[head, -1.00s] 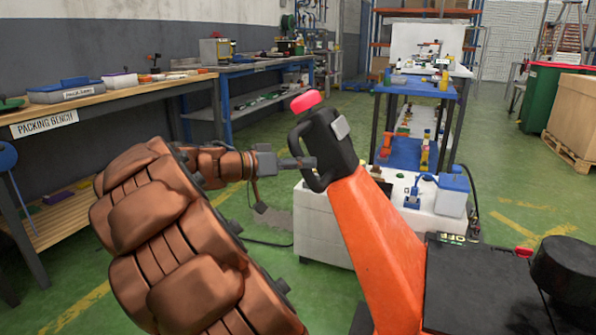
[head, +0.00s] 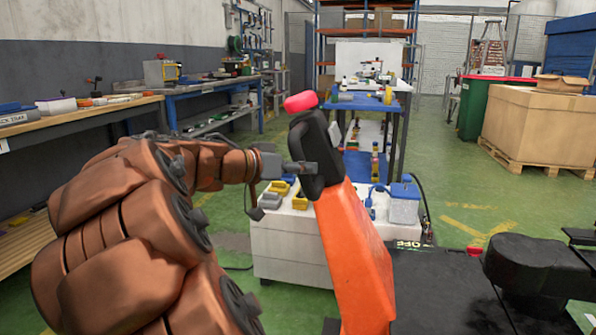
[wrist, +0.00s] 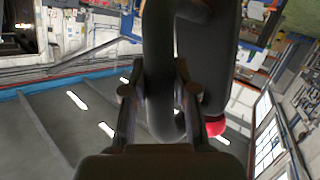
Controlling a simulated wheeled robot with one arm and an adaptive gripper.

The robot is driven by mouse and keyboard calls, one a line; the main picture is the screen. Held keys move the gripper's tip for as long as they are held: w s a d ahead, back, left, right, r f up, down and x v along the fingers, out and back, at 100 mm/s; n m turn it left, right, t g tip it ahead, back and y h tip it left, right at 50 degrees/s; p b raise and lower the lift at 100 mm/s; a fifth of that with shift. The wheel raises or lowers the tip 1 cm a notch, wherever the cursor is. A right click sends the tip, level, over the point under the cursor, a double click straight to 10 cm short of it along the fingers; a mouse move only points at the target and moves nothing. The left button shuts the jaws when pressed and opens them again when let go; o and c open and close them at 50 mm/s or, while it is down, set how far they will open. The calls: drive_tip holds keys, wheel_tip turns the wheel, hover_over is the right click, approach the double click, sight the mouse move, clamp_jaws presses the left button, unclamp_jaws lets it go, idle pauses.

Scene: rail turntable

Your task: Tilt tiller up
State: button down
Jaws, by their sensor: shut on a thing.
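The tiller (head: 352,235) is an orange arm that rises from a black machine body at the lower right in the head view. It stands close to upright, leaning slightly left at the top. Its black looped handle head (head: 316,145) carries a red knob (head: 301,102). My gripper (head: 305,168) reaches in from the left and is shut on the handle's loop. In the wrist view my gripper's fingers (wrist: 158,95) lie on both sides of the black handle bar (wrist: 158,60), and the red knob (wrist: 216,126) shows at the right. The fingertips are partly hidden.
A white block table (head: 290,245) with small yellow and grey bins stands just behind the tiller. A blue-topped trolley (head: 365,103) is beyond it. Workbenches (head: 80,122) line the left wall. A cardboard box on a pallet (head: 540,125) stands right. Green floor is open between.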

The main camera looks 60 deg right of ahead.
drive_tip(key=shift+f, duration=0.1)
drive_tip(key=c, duration=0.9)
unclamp_jaws()
drive_tip(key=v, duration=1.2)
